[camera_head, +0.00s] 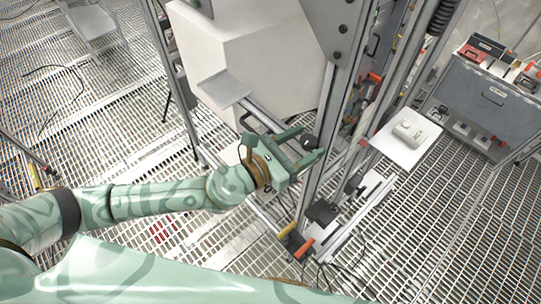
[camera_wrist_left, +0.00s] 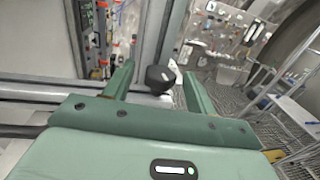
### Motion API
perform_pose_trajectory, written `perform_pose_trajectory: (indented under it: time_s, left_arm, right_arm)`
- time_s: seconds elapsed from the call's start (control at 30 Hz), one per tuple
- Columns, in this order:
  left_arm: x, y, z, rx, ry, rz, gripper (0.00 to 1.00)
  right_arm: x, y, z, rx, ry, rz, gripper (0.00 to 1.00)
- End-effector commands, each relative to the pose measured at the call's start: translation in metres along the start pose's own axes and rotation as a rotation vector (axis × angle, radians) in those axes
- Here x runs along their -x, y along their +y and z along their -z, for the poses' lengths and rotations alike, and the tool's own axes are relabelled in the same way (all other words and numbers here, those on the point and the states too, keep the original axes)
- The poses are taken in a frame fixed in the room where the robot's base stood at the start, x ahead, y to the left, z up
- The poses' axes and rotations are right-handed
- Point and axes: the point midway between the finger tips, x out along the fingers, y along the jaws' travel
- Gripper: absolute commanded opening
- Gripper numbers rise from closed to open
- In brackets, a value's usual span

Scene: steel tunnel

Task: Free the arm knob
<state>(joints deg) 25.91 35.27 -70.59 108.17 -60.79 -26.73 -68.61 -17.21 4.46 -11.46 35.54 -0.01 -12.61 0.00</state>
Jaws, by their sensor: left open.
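The arm knob (camera_wrist_left: 160,80) is a black, faceted knob with a pale mark, on a grey metal rail in the left wrist view. In the head view a small dark knob (camera_head: 308,141) shows at the end of the rail, by the upright frame. My left gripper (camera_wrist_left: 159,71) is pale green and open. Its two fingers stand on either side of the knob, with a visible gap on each side. In the head view my left gripper (camera_head: 308,146) reaches in from the left at the rail. Whether a finger touches the knob cannot be told. My right gripper is not in view.
A large white box-like body (camera_head: 265,60) stands behind the rail. Upright metal posts (camera_head: 335,110) rise close to the right of the gripper. A white plate (camera_head: 400,150) bears a small white device (camera_head: 417,133). A grey case (camera_head: 487,95) stands at the right. The grating floor at left is mostly open.

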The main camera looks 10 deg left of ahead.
Motion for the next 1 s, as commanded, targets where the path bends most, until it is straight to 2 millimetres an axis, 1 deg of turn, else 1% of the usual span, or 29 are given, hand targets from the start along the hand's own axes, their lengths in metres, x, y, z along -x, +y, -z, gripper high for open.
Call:
perform_pose_trajectory:
  time_s: [0.07,0.17,0.27,0.5,0.6,0.7,0.83,1.0]
  left_arm:
    - [0.003,0.0,0.001,0.0,0.001,0.0,0.56]
    - [0.015,0.0,0.003,0.001,0.003,-0.001,0.56]
    - [0.037,0.0,0.005,0.001,0.004,0.0,0.56]
    - [0.104,0.0,0.008,0.001,0.004,-0.001,0.56]
    - [0.127,0.001,0.007,0.0,0.004,-0.001,0.56]
    - [0.145,0.0,0.006,-0.001,0.003,0.0,0.56]
    - [0.159,0.0,0.003,-0.001,0.0,-0.001,0.56]
    - [0.163,0.0,0.0,0.0,-0.001,0.0,0.56]
  right_arm:
    - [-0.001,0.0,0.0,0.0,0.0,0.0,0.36]
    - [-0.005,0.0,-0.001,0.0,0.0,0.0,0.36]
    - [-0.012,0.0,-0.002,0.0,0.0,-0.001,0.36]
    - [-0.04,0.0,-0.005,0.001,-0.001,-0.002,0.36]
    - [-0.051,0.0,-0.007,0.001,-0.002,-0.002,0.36]
    - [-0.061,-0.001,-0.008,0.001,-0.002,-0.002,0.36]
    - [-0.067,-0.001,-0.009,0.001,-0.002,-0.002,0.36]
    - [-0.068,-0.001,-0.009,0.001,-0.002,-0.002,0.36]
